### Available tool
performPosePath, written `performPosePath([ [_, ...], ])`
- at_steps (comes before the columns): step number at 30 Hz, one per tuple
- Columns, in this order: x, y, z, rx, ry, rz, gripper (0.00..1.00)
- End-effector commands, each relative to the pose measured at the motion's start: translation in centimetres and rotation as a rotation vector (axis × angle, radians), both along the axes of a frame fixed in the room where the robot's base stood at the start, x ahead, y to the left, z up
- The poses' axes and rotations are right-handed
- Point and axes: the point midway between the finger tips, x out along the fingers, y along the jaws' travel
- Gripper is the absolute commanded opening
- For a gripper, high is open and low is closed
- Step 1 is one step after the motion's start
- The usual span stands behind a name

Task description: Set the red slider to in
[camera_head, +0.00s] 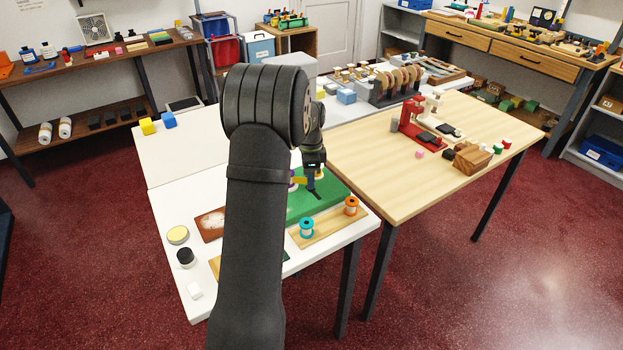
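My gripper (313,172) points down over a green board (330,200) on the white table, just above a dark slot-like mark on it. The gripper is small here and partly behind my own arm, so its fingers are not clear. A small yellow-orange piece (300,181) shows beside it, with a bit of purple next to it. I cannot make out a red slider; my arm hides the left part of the green board.
A wooden strip with a teal spool (306,228) and an orange spool (351,205) lies in front of the board. A reddish-brown plate (210,225), a round tin (178,235) and a black-topped jar (186,257) stand left. A wooden table (400,190) adjoins on the right.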

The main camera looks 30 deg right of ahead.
Motion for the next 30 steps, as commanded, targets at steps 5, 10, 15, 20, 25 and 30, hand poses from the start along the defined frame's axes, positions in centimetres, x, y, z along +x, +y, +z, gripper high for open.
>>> performPosePath([
  [5, 0.1, 0.1, 0.1, -0.001, -0.002, 0.002, 0.4],
  [10, 0.1, 0.1, 0.1, 0.0, 0.0, 0.001, 0.4],
  [15, 0.1, 0.0, 1.2, -0.001, -0.002, 0.001, 0.4],
  [20, 0.1, 0.0, 4.3, -0.003, -0.003, 0.001, 0.4],
  [25, 0.1, 0.0, 8.5, -0.003, -0.003, 0.001, 0.4],
  [30, 0.0, 0.1, 12.5, -0.001, -0.003, 0.001, 0.4],
])
